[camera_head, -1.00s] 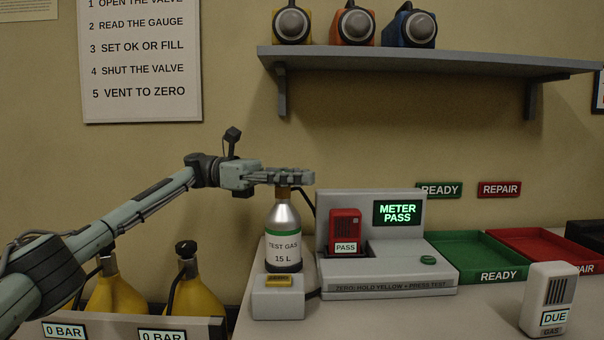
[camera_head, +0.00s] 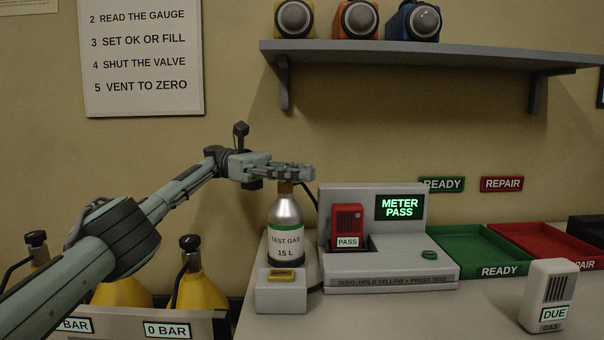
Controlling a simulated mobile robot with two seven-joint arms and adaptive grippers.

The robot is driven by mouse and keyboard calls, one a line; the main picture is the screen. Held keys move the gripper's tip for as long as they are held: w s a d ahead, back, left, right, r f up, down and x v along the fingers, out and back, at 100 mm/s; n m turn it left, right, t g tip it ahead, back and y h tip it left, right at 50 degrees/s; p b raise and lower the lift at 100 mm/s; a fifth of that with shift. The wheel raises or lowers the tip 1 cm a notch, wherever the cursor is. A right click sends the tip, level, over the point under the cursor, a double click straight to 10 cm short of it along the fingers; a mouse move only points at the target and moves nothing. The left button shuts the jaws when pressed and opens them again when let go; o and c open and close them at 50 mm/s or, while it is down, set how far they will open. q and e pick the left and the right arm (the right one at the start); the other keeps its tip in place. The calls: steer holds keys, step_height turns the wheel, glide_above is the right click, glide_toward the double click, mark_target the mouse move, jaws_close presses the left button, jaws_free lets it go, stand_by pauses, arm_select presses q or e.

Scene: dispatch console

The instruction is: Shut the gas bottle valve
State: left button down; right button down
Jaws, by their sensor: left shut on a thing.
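The gas bottle (camera_head: 286,232) is silver with a green band and a label reading TEST GAS 15 L. It stands upright on the bench behind a small box with a yellow button. Its brown valve top (camera_head: 285,188) shows just under my left gripper. My left gripper (camera_head: 300,173) reaches in from the left and is shut on the valve at the top of the bottle; the fingers hide most of it. My right gripper is not in view.
The grey tester (camera_head: 390,272) reading METER PASS holds a red meter (camera_head: 347,220) close right of the bottle. A white DUE meter (camera_head: 547,295) stands at front right. Green (camera_head: 476,252) and red trays lie behind it. Yellow cylinders (camera_head: 200,290) stand at lower left.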

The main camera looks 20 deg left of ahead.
arm_select(q)
steer(key=shift+r, duration=0.1)
steer(key=c, duration=1.3)
jaws_free()
steer(key=shift+o, duration=0.6)
steer(key=shift+f+n+t, duration=0.2)
steer(key=shift+n+t, duration=0.1)
steer(key=shift+t, duration=0.2)
